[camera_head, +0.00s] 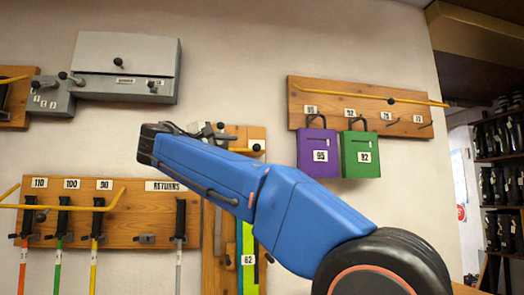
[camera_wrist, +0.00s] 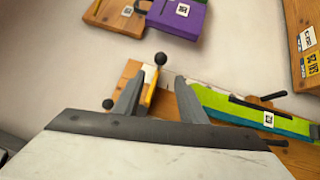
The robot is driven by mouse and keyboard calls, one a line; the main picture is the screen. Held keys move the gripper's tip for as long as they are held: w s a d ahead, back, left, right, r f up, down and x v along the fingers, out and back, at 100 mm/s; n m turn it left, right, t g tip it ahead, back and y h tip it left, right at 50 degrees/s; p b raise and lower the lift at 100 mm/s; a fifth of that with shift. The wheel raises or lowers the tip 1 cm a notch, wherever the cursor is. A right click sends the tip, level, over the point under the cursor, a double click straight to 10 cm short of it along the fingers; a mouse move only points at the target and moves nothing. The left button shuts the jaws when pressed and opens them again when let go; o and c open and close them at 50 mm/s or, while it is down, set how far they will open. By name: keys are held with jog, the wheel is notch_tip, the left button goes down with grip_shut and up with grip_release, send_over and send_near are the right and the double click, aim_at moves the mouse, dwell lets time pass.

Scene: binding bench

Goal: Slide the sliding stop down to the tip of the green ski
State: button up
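The green ski (camera_head: 248,260) stands against a wooden board, partly hidden behind my blue arm in the head view. In the wrist view the green ski (camera_wrist: 225,110) runs slantwise, right of my gripper, with a dark bar and a white label on it. A yellow piece (camera_wrist: 150,88) with a black ball knob (camera_wrist: 160,59) shows between the fingers of my gripper (camera_wrist: 158,78). The fingers are apart, and I see no clear contact with it. I cannot tell which part is the sliding stop. My gripper in the head view (camera_head: 203,130) is small and partly hidden.
A wooden rack (camera_head: 150,195) with several poles and a yellow bar is at left. A grey box (camera_head: 125,68) hangs above it. Purple (camera_head: 317,165) and green (camera_head: 361,162) cases hang from a rack at right. A boot shelf (camera_head: 500,160) stands far right.

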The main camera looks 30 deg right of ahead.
jog(key=x, duration=1.7)
jog(key=shift+w+d, duration=0.1)
jog(key=shift+d, duration=0.05)
grip_shut()
